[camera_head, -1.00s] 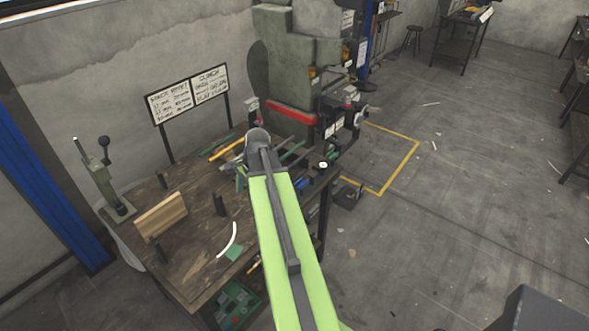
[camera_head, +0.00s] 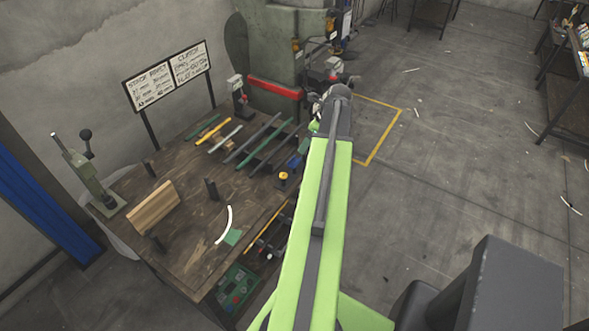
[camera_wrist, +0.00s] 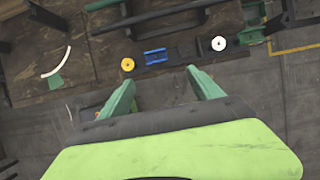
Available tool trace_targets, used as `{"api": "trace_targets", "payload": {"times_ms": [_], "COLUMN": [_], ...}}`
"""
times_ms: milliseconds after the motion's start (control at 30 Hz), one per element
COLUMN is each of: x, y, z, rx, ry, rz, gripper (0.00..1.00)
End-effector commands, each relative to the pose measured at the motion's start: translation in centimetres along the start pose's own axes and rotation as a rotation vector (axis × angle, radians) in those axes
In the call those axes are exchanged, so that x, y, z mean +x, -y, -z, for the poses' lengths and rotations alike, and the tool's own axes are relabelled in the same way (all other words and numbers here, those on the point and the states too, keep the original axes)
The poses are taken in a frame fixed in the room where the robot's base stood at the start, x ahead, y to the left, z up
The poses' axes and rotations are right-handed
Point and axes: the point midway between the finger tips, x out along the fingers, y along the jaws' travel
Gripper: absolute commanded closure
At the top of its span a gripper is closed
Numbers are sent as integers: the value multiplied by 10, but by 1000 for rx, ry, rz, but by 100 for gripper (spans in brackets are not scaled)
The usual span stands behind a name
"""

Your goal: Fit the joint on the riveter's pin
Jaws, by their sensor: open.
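In the wrist view my gripper (camera_wrist: 160,76) is open. Its two green fingers are apart with nothing between them, above the front edge of the bench. Just beyond the fingertips, along that edge, are a yellow disc (camera_wrist: 127,65), a blue block (camera_wrist: 155,57) and a white ring (camera_wrist: 218,43). I cannot tell which piece is the joint. In the head view a green hand press (camera_head: 88,182) with a black knob stands at the bench's left end, and a large green press (camera_head: 272,50) stands behind the bench. I cannot make out a pin on either. My arm hides part of the right side.
The wooden bench (camera_head: 185,228) carries several bars, a wooden block (camera_head: 155,207), short black posts and a white curved strip (camera_head: 230,225). A sign (camera_head: 167,76) stands behind it. A green crate (camera_head: 237,288) is below. The floor at right is open, with a yellow marked outline (camera_head: 383,142).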

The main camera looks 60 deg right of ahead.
Motion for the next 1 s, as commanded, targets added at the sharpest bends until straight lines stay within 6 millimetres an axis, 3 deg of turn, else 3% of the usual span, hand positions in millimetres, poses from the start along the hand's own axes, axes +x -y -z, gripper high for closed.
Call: {"api": "trace_targets", "payload": {"times_ms": [33, 233, 533, 833, 1000], "x": [23, 64, 74, 121, 122], "y": [0, 0, -1, -7, -7], "z": [4, 4, 2, 7, 4], "rx": [-2, -1, -1, 0, 0], "ry": [0, 0, 0, 0, 0], "rz": [0, 0, 0, 1, 1], "gripper": [25, 25, 25, 25, 25]}}
